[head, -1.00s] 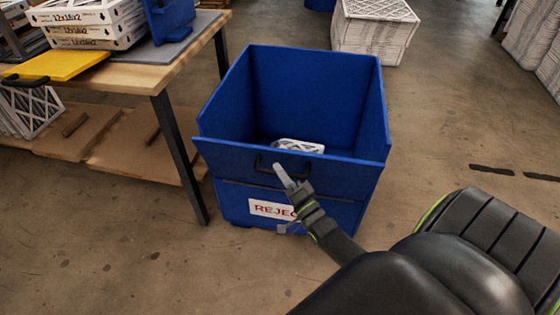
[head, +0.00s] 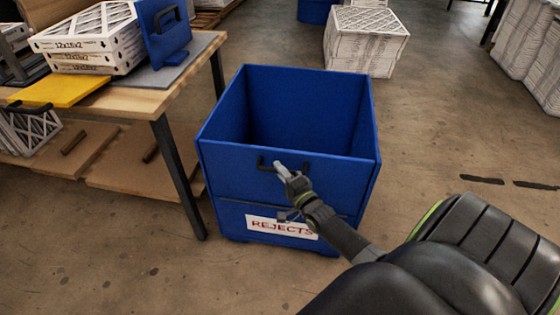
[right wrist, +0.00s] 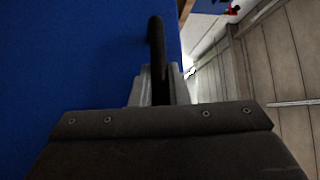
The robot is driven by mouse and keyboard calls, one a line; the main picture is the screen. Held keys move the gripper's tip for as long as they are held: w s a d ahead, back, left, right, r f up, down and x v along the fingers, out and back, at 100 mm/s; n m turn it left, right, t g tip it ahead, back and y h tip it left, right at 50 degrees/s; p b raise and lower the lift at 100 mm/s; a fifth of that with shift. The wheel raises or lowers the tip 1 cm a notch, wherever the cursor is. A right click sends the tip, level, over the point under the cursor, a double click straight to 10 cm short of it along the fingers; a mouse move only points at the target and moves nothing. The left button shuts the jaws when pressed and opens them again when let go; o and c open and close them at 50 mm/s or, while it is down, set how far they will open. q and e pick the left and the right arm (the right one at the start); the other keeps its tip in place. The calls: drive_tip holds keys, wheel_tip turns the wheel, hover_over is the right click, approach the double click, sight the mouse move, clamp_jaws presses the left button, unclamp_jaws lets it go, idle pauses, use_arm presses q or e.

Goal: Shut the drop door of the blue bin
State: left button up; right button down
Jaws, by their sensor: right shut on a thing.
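The blue bin (head: 312,105) stands on the floor with an open top and a REJECTS label (head: 281,227) low on its front. Its drop door (head: 230,171) is the upper front panel. The door stands about upright, its top edge close to the side walls; I cannot tell whether it is latched. My right gripper (head: 282,171) is shut on the black door handle (head: 264,166). In the right wrist view the handle (right wrist: 155,40) runs between the fingers (right wrist: 152,88), beside the blue door face (right wrist: 75,65). My left gripper is out of view.
A wooden table (head: 195,50) with boxed filters (head: 85,45), a yellow board (head: 58,90) and a blue panel with a handle (head: 163,32) stands left of the bin. A filter stack (head: 366,45) stands behind.

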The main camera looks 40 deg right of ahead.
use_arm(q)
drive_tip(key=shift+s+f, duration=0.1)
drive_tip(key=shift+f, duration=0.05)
use_arm(e)
drive_tip(key=shift+w+d+r, duration=0.1)
drive_tip(key=shift+r, duration=0.05)
drive_tip(key=c, duration=1.8)
unclamp_jaws()
drive_tip(key=o, duration=0.4)
drive_tip(key=shift+d, duration=0.15)
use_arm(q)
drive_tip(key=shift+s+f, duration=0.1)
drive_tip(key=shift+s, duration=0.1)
use_arm(e)
drive_tip(key=s+a+f, duration=0.1)
drive_tip(key=s+f, duration=0.1)
drive_tip(key=s, duration=1.5)
drive_tip(key=shift+a+f, duration=0.15)
